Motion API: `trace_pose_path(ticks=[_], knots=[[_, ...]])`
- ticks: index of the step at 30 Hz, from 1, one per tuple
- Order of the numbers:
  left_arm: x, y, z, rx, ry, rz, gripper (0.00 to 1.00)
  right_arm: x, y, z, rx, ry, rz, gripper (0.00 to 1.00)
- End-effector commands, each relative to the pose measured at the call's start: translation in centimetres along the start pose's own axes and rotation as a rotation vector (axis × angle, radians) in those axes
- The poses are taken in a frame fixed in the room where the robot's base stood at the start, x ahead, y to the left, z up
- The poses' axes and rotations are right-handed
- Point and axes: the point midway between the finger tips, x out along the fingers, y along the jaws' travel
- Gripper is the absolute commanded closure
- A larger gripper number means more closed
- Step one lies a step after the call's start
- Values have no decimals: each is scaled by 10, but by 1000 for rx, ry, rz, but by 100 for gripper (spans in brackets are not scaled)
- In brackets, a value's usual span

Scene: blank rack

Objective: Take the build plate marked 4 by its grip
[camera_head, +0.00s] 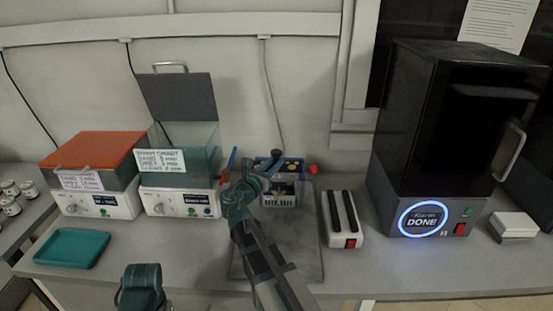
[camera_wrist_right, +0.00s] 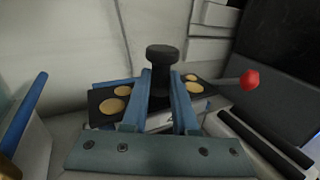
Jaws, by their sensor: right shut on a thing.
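A dark build plate (camera_head: 293,163) with several round tan discs sits on top of a small device (camera_head: 283,192) with a slotted front. The plate (camera_wrist_right: 110,104) also shows in the right wrist view, with a black knob-shaped grip (camera_wrist_right: 160,56) standing up from it. My right gripper (camera_wrist_right: 160,100) is shut on this grip, its two blue fingers on either side below the knob's head. In the head view my right gripper (camera_head: 272,162) is over the plate. No number is readable on the plate. A teal part of my left arm (camera_head: 140,286) shows at the bottom edge; its fingers cannot be made out.
A red-knobbed lever (camera_head: 313,169) sticks out beside the plate. Left are two white-based units, one orange-lidded (camera_head: 95,152), one with its lid raised (camera_head: 180,97), and a teal tray (camera_head: 72,248). Right are a white twin-bar device (camera_head: 343,220) and a black machine reading DONE (camera_head: 425,215).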

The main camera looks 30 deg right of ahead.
Motion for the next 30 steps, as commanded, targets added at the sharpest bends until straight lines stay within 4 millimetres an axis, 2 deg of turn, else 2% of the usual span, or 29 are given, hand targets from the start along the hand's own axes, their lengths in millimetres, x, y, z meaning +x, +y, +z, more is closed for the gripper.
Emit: trace_pose_path(ticks=[1, 6, 15, 21, 30], knots=[[-2, 0, 0, 0, 0, 0, 50, -15, -6, 2, -1, -1, 3, 100], [-5, 0, 0, 0, 0, 0, 50, -52, -16, 6, -1, -2, 3, 100], [-10, -1, 1, 0, 0, 0, 50, -101, -28, 10, -1, -2, 3, 100], [-11, -1, 1, 0, 0, 0, 50, -116, -32, 11, -1, -2, 2, 100], [-11, -1, 1, 0, 0, 0, 50, -119, -32, 12, -1, -2, 0, 100]])
